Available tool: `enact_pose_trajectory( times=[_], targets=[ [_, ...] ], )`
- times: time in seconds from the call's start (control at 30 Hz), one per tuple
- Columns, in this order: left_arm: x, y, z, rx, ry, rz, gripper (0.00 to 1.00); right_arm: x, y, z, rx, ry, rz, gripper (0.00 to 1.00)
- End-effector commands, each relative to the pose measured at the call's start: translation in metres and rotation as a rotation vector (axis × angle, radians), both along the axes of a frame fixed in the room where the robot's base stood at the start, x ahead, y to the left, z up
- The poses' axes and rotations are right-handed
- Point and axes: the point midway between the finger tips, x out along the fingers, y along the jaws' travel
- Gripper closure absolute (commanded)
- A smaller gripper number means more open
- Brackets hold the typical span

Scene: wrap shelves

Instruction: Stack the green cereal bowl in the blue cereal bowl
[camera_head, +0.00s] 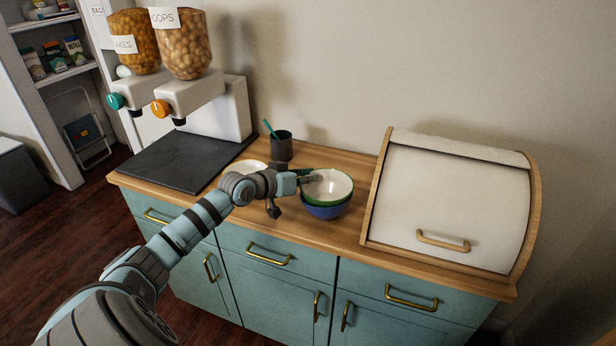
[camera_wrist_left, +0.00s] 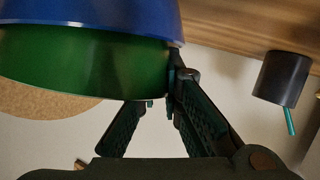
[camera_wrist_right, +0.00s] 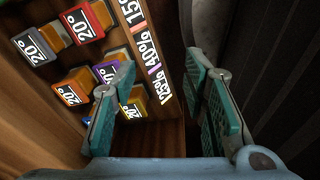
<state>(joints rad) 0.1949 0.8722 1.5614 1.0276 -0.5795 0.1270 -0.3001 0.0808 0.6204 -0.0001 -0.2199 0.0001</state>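The green bowl (camera_head: 328,184), white inside, sits over the blue bowl (camera_head: 326,211) on the wooden counter, its lower part inside the blue one. Whether it rests on the blue bowl's bottom is hidden. In the left wrist view the green bowl's wall (camera_wrist_left: 90,75) stands out past the rim of the blue bowl (camera_wrist_left: 95,25). My left gripper (camera_head: 306,176) is at the green bowl's left rim, its fingertips close together with the rim between them. My right gripper (camera_wrist_right: 160,75) is open and empty, away from the bowls.
A white bread box (camera_head: 455,200) stands right of the bowls. A pale plate or bowl (camera_head: 246,167) and a dark cup (camera_head: 281,147) are at left and behind. Cereal dispensers (camera_head: 190,95) stand by a dark mat (camera_head: 180,160). Tagged blocks (camera_wrist_right: 72,90) show near my right gripper.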

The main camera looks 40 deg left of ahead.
Motion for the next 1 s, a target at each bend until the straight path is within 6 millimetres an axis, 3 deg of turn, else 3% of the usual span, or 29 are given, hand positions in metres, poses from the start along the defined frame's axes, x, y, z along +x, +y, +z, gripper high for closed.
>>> enact_pose_trajectory(
  times=[0.07,0.37,0.53,0.67,0.87,1.0],
  targets=[
    [-0.001,0.000,-0.003,-0.002,0.006,0.000,0.75,0.000,0.000,0.000,0.000,0.000,0.000,0.60],
    [-0.001,0.000,-0.001,-0.001,0.004,0.000,0.75,0.000,0.000,0.000,0.000,0.000,0.000,0.60],
    [0.000,0.000,0.015,0.001,0.003,0.000,0.75,0.000,0.000,0.010,0.000,0.000,0.000,0.60],
    [-0.023,0.004,0.022,0.011,0.007,0.002,0.75,0.000,0.000,0.019,0.000,0.000,0.000,0.60],
    [-0.058,0.004,0.040,0.007,0.011,-0.006,0.75,0.000,0.001,0.050,0.001,0.000,0.000,0.60],
    [-0.077,0.008,0.054,0.003,0.007,0.003,0.75,0.000,0.001,0.091,0.002,0.000,-0.001,0.60]
  ],
)
